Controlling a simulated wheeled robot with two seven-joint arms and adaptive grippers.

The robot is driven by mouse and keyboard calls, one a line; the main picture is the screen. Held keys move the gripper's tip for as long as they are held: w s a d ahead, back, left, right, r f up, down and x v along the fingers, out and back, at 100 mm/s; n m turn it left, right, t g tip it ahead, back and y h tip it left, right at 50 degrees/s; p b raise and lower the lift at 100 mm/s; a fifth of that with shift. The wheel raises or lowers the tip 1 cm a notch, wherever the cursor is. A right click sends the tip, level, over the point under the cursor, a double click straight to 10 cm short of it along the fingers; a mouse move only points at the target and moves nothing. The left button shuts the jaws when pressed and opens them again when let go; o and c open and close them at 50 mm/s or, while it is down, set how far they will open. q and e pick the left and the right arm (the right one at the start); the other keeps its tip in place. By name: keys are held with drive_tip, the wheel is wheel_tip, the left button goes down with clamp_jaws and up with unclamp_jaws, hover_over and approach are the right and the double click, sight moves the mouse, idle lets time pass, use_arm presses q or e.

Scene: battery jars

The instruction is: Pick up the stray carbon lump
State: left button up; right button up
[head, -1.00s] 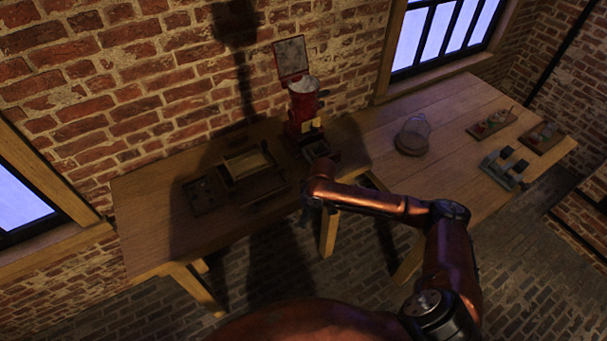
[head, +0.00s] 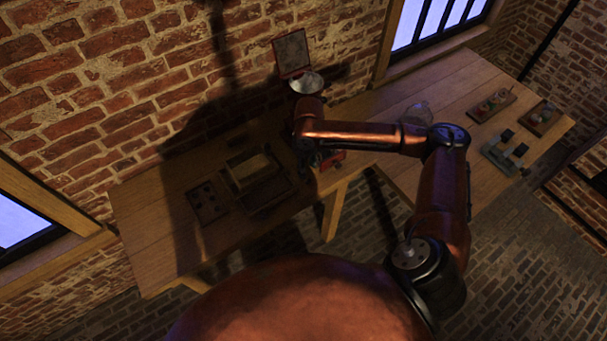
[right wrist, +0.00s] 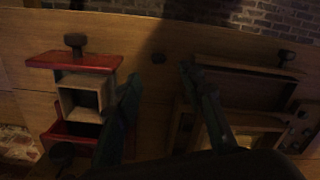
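A small dark lump (right wrist: 158,58), which looks like the stray carbon, lies on the bare wooden table in the right wrist view. It is just beyond and between the tips of my right gripper (right wrist: 160,76). The gripper's two fingers are spread, with nothing between them. In the head view my right gripper (head: 307,162) hangs low over the table in front of the red machine, partly covered by my arm. I cannot make out the lump in the head view. My left gripper is not in view.
A red machine with a metal hopper (head: 307,83) stands by the wall; its red-fronted drawer (right wrist: 75,61) is left of the fingers. A wooden tray (right wrist: 245,88) is close on their right. A glass jar (head: 415,113) and small racks (head: 491,106) stand farther right.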

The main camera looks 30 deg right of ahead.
sight(308, 180)
drive_tip(key=shift+s+d+f, duration=0.1)
drive_tip(key=shift+s+f, duration=0.05)
drive_tip(key=shift+f, duration=0.45)
drive_tip(key=shift+s+d+f, duration=0.1)
drive_tip(key=shift+s+f, duration=0.05)
drive_tip(key=shift+f, duration=0.4)
drive_tip(key=shift+w+a+f, duration=0.1)
drive_tip(key=shift+w+f, duration=0.05)
drive_tip(key=shift+f, duration=1.05)
drive_tip(key=shift+w+f, duration=0.1)
drive_tip(key=shift+f, duration=1.1)
drive_tip(key=c, duration=0.8)
